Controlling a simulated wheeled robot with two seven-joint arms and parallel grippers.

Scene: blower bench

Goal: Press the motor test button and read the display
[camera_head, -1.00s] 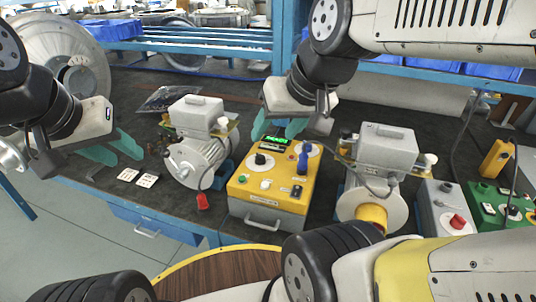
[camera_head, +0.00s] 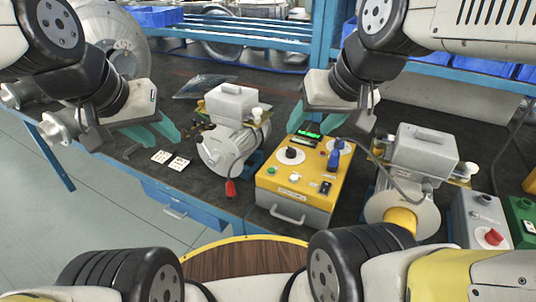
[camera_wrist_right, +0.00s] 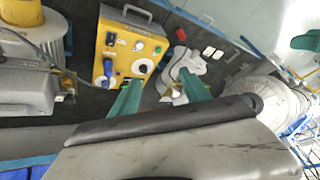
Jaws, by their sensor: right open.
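The yellow test box (camera_head: 267,181) stands on the bench with its panel facing up. Its small green-lit display (camera_head: 308,134) is at the back of the panel; I cannot read the text. My left gripper (camera_head: 158,131) is open and empty over the bench's left part, left of the grey motor (camera_head: 228,150).
A second motor unit (camera_head: 420,150) stands right of the box, with a grey box (camera_head: 480,218) and a green box (camera_head: 523,215) beyond. White cards (camera_head: 170,160) lie left of the near motor. Blue rails (camera_head: 230,35) run behind.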

